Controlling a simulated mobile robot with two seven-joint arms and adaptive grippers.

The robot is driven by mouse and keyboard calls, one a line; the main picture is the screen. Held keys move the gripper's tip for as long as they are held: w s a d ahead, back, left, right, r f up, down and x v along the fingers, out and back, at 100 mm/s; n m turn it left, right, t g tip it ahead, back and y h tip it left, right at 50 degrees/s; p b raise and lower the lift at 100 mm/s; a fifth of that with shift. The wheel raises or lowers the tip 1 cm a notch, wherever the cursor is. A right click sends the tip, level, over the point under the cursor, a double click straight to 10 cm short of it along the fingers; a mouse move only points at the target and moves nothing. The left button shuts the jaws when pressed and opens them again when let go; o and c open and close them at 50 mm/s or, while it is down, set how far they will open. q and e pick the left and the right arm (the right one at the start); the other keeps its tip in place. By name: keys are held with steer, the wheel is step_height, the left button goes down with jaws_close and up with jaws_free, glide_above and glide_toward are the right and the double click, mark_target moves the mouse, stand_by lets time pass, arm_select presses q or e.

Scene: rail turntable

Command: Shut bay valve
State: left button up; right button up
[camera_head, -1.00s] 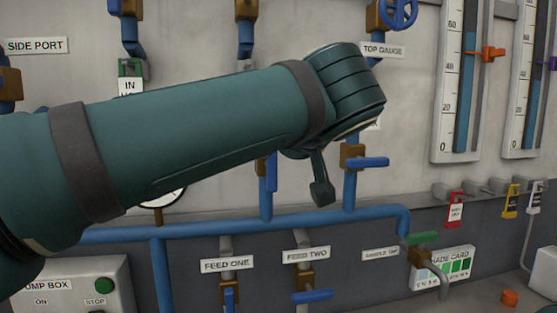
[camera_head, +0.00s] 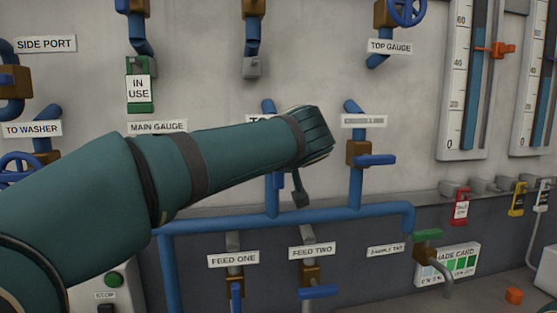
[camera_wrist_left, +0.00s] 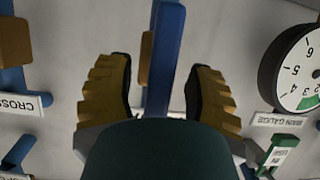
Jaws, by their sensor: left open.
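A valve with a blue lever (camera_head: 281,180) hangs on the middle pipe, under a label (camera_head: 262,120) of which only "TO" shows; the rest is behind my left arm. In the left wrist view, which is upside down, a blue lever (camera_wrist_left: 165,65) stands upright in the picture with its brown valve body (camera_wrist_left: 146,58) beside it. My left gripper (camera_wrist_left: 158,85) is open, with one yellow-padded finger on each side of the lever and visible gaps to both. In the head view only a dark finger of this gripper (camera_head: 300,196) shows below the wrist. My right gripper is not in view.
The neighbouring valve (camera_head: 360,154) to the right has its blue lever sideways. The main gauge (camera_wrist_left: 300,70) is close to the fingers in the wrist view. A blue header pipe (camera_head: 320,221) runs below. Feed valves (camera_head: 310,275) and a green-handled tap (camera_head: 427,236) are lower down.

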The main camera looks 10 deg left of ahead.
arm_select(q)
jaws_close()
stand_by(0.5)
steer(key=m+y, duration=0.2)
steer(key=m, duration=0.1)
steer(key=shift+d+g, duration=0.2)
steer(key=shift+g, duration=0.1)
steer(key=m+y, duration=0.2)
steer(key=m, duration=0.1)
steer(key=shift+w+d+f+b, duration=0.1)
steer(key=shift+d+b, duration=0.05)
steer(key=shift+b, duration=0.15)
steer(key=m+y, duration=0.2)
steer(key=m, duration=0.1)
steer(key=shift+d+f+m, duration=0.1)
steer(key=shift+f+m, duration=0.05)
steer(key=shift+m, duration=0.15)
steer(key=shift+f+m+t+y, duration=0.1)
steer(key=shift+m+t+y, duration=0.25)
steer(key=shift+m, duration=0.6)
steer(key=shift+f+m+t+y, duration=0.15)
steer(key=shift+m+y, duration=0.3)
steer(key=shift+m, duration=0.5)
steer(key=shift+r, duration=0.1)
